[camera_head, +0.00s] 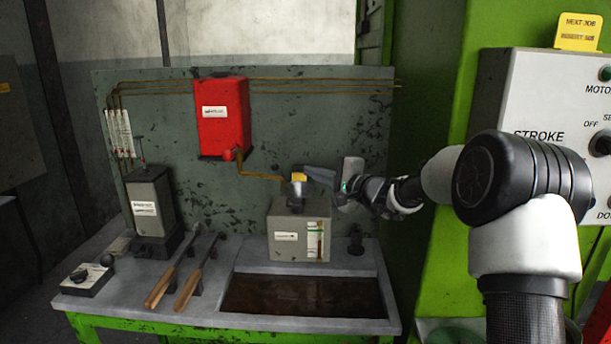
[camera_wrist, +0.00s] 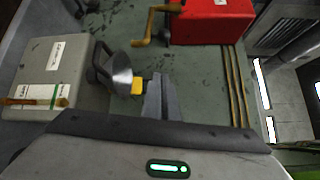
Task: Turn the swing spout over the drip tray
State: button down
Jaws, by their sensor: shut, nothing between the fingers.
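A brass swing spout (camera_head: 262,175) runs from the valve under the red tank (camera_head: 222,115) toward a metal funnel (camera_head: 298,189) on a grey box (camera_head: 299,233). The spout also shows in the wrist view (camera_wrist: 148,28), with its end near the funnel (camera_wrist: 120,72). A yellow piece (camera_wrist: 137,85) is at the funnel rim, close beside my fingers. My gripper (camera_head: 306,172) is shut and empty, right of the spout's end. In the wrist view its fingers (camera_wrist: 158,80) appear apart from the spout. The drip tray (camera_head: 226,293) is the dark brown recess in the bench front.
Two wooden-handled tongs (camera_head: 172,277) lie on the bench left of the tray. A grey unit (camera_head: 151,205) and a small lever box (camera_head: 86,278) stand farther left. A dark post (camera_head: 355,242) rises right of the grey box. A green machine with a control panel (camera_head: 535,90) is at right.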

jog(key=shift+w+a+p, duration=0.25)
jog(key=shift+w+a, duration=0.3)
jog(key=shift+a, duration=0.65)
jog(key=shift+w+a+p, duration=0.2)
jog(key=shift+w+a, duration=0.35)
jog(key=shift+a, duration=0.6)
jog(key=shift+w+a+p, duration=0.25)
jog(key=shift+w+a, duration=0.3)
jog(key=shift+a, duration=0.65)
jog(key=shift+s+a+r, duration=0.1)
jog(key=shift+s+a, duration=0.1)
jog(key=shift+s, duration=0.15)
jog(key=shift+b, duration=0.35)
